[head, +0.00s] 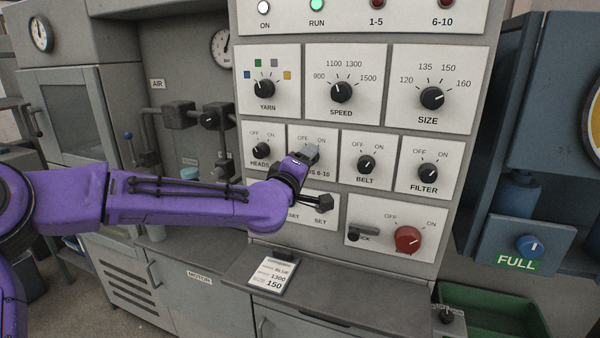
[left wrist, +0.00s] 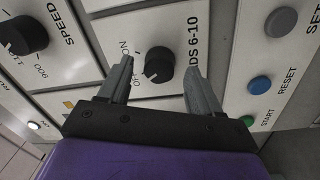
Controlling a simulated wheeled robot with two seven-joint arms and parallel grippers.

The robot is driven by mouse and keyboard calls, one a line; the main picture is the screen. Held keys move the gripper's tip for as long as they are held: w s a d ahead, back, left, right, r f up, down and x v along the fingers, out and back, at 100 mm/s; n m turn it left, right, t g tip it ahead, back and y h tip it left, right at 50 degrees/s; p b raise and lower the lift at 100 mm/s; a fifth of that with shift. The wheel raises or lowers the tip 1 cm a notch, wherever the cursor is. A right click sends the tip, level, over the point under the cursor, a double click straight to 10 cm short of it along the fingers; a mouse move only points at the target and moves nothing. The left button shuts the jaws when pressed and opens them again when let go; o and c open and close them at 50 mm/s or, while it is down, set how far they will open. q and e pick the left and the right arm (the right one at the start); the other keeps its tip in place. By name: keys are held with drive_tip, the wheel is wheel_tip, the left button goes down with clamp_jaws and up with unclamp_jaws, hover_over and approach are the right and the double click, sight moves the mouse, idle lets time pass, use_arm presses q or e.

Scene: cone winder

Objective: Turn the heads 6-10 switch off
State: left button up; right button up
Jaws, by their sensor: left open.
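The heads 6-10 switch is a black round knob (left wrist: 158,66) on a white plate with OFF and ON marks. In the left wrist view its pale pointer mark seems to face the lower left, on the OFF side, but it is small. My left gripper (left wrist: 159,78) is open, with one finger on each side of the knob; I cannot tell whether they touch it. In the head view my left gripper (head: 308,154) is in front of the heads 6-10 plate (head: 328,140) and hides the knob. My right gripper is not in view.
The heads 1-5 knob (head: 262,152) is close on the left, the belt knob (head: 366,164) on the right. Speed (head: 341,92) and yarn (head: 265,88) knobs are above. A red main knob (head: 407,239) is lower right. A shelf with a card (head: 273,275) juts out below.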

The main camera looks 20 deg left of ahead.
use_arm(q)
drive_tip(key=s+b, duration=0.2)
drive_tip(key=s, duration=0.7)
drive_tip(key=shift+a+f, duration=0.25)
drive_tip(key=shift+a, duration=0.05)
drive_tip(key=shift+s+d, duration=0.1)
